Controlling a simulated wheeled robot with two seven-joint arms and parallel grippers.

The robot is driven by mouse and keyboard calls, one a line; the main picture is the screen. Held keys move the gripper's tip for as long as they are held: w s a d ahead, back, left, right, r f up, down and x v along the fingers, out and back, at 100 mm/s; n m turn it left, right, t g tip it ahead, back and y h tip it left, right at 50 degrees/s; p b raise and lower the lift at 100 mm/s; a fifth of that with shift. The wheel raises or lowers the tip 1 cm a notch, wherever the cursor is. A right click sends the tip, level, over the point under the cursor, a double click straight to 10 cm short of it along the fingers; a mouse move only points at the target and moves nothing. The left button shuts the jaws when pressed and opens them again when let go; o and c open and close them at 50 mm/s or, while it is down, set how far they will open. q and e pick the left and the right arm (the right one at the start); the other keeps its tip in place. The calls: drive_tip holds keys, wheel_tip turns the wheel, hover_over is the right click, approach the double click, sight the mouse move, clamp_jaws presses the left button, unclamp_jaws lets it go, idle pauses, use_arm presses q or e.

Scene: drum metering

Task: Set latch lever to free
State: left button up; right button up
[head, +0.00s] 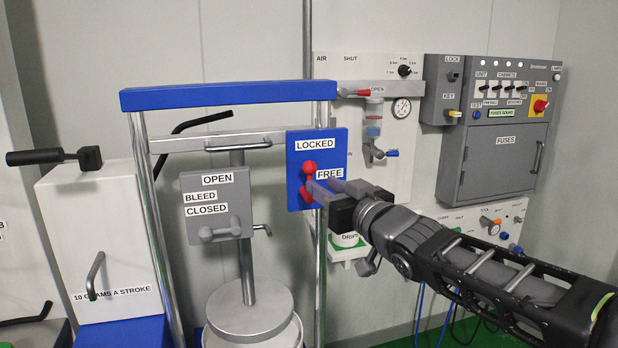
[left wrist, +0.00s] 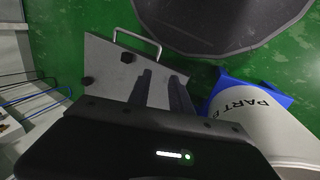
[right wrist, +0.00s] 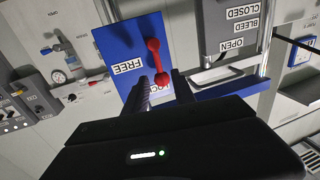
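The latch lever (head: 307,180) is red, with a ball at each end. It is on a blue plate (head: 299,149) labelled LOCKED at the top and FREE lower at the right. It stands close to upright in the head view. The right wrist view shows the lever (right wrist: 155,60) and plate (right wrist: 118,45) upside down. My right gripper (head: 322,188) is open at the plate. Its fingers (right wrist: 161,77) lie either side of the ball nearer LOCKED in the right wrist view; contact is unclear. My left gripper (left wrist: 161,76) is open and empty, outside the head view.
A grey OPEN/BLEED/CLOSED plate (head: 217,198) is left of the blue plate. A blue crossbar (head: 225,95) runs above on metal posts. An air panel (head: 345,66) and grey fuse cabinet (head: 505,155) are behind at right. A round metal drum lid (head: 250,308) is below.

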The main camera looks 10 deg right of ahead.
sight(311, 177)
drive_tip(key=x, duration=0.7)
drive_tip(key=shift+b, duration=0.35)
drive_tip(key=shift+s, duration=0.1)
drive_tip(key=shift+c, duration=0.4)
clamp_jaws()
